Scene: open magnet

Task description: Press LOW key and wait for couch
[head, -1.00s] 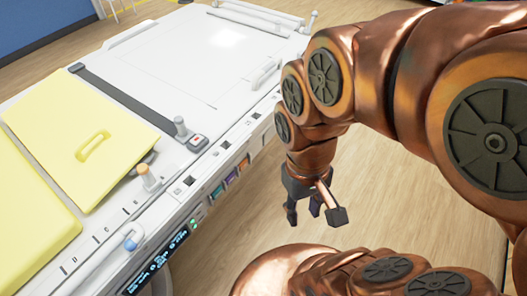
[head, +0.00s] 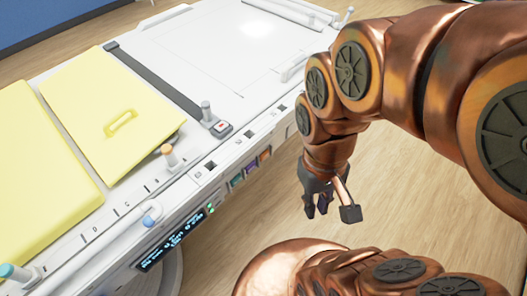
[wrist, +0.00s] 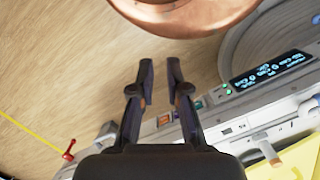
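The white couch (head: 185,45) with yellow pads (head: 105,100) fills the left of the head view. Its side carries a dark display (head: 170,240) with pale blue text, two small green lights (head: 210,208) and several coloured square panels (head: 250,171). No LOW label is readable, so I cannot tell which key it is. My gripper (head: 318,207) hangs over the floor to the right of the couch side, apart from it. In the wrist view its two dark fingers (wrist: 160,68) are apart with nothing between them. The display (wrist: 270,68) shows there at upper right.
A red-topped button (head: 221,128) and several knobs, one orange-topped (head: 168,152) and one blue (head: 149,222), stand along the couch edge. The wooden floor (head: 440,185) at right is clear. A yellow line and a red-topped post (wrist: 69,150) show in the wrist view.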

